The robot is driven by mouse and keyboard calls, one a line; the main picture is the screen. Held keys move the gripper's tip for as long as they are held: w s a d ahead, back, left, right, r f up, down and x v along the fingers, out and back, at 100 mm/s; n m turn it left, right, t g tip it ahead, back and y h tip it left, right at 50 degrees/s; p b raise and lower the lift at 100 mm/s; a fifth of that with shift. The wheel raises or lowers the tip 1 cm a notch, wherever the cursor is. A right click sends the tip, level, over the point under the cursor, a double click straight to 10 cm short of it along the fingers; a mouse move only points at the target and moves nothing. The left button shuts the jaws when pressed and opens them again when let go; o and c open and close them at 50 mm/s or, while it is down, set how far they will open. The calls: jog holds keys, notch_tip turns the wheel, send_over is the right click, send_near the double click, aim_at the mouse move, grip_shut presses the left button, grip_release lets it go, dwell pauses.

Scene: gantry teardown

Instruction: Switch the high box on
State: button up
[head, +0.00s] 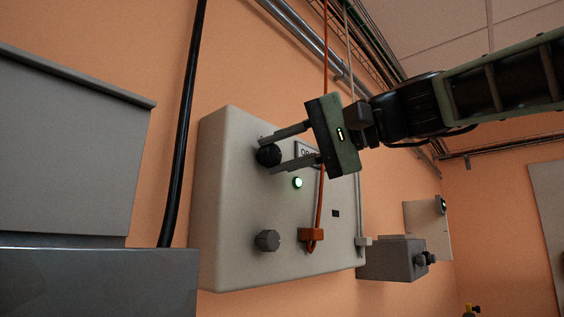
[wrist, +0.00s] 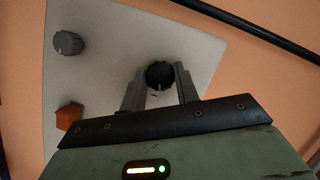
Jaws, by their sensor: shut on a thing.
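The high box (head: 220,190) is a pale grey panel box on the orange wall. It also fills much of the wrist view (wrist: 110,50). A black round knob (head: 268,156) sits near its upper left, and it shows between my fingers in the wrist view (wrist: 160,75). My gripper (head: 280,152) is shut on this black knob, one finger on each side. A small round lamp (head: 298,183) below the knob glows green-white. A label next to the knob is partly hidden by my gripper.
A grey knob (head: 267,240) and an orange block (head: 311,235) with an orange cord sit lower on the box. A smaller grey box (head: 390,259) is at the right. A black cable (head: 185,130) and a grey cabinet (head: 70,150) stand at the left.

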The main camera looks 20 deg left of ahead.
jog(key=shift+w+f+m+g+y+b, duration=0.1)
jog(key=shift+m+g+y+b, duration=0.35)
jog(key=shift+m+b, duration=0.75)
jog(key=shift+m+t+y, duration=0.25)
jog(key=shift+m, duration=0.15)
jog(key=o, duration=1)
jog(key=shift+c, duration=0.2)
jog(key=d+r+b, duration=0.1)
jog(key=d+b, duration=0.4)
jog(key=d, duration=1.2)
jog(key=shift+d+r, duration=0.2)
jog(key=shift+d, duration=0.05)
